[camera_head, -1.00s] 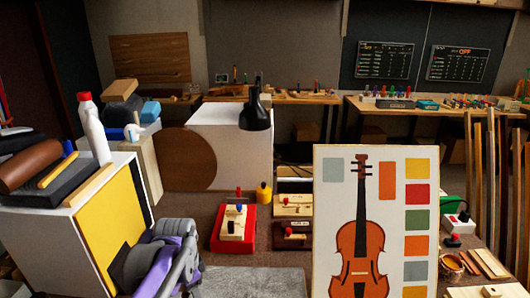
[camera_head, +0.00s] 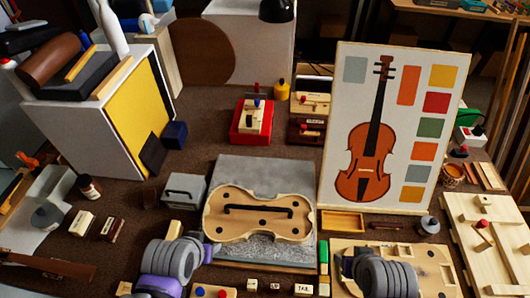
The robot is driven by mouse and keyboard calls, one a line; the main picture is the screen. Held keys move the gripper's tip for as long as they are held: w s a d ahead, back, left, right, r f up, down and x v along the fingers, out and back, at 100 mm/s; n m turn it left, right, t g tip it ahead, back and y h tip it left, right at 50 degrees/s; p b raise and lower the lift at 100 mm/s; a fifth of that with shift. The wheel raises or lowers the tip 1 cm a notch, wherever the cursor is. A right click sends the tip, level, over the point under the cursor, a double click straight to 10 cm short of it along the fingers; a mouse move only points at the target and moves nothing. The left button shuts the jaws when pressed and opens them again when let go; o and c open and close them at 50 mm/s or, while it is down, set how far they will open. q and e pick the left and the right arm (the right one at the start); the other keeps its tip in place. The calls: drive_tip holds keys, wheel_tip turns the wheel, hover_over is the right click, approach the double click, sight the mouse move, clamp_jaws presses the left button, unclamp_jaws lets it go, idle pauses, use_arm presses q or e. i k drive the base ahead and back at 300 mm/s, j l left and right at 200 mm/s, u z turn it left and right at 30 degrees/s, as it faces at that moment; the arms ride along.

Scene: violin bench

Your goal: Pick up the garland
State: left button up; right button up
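A pale wooden violin-shaped piece (camera_head: 285,222), which looks like the garland, lies flat on a grey mat (camera_head: 250,172) in the middle of the bench. It has a dark bar across its middle and several dark holes. My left gripper (camera_head: 197,246) is at the near left of this piece, mostly hidden behind its grey ringed wrist and purple parts. My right gripper (camera_head: 352,262) is at the near right, over a wooden board, and its fingers are hidden or too dark to make out. I see nothing held in either gripper.
A violin picture board (camera_head: 335,120) stands behind the piece on the right. A grey box (camera_head: 184,190) is close on its left. A wooden board with blocks (camera_head: 490,240) lies far right. Small labelled blocks (camera_head: 275,285) lie in front. A red-based box (camera_head: 252,125) stands behind.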

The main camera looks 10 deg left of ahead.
sight(232, 213)
drive_tip(key=k+l+u, duration=0.15)
drive_tip(key=u, duration=0.25)
drive_tip(key=k+l+u, duration=0.15)
drive_tip(key=u, duration=0.2)
drive_tip(key=k+l+u, duration=0.1)
drive_tip(key=u, duration=0.3)
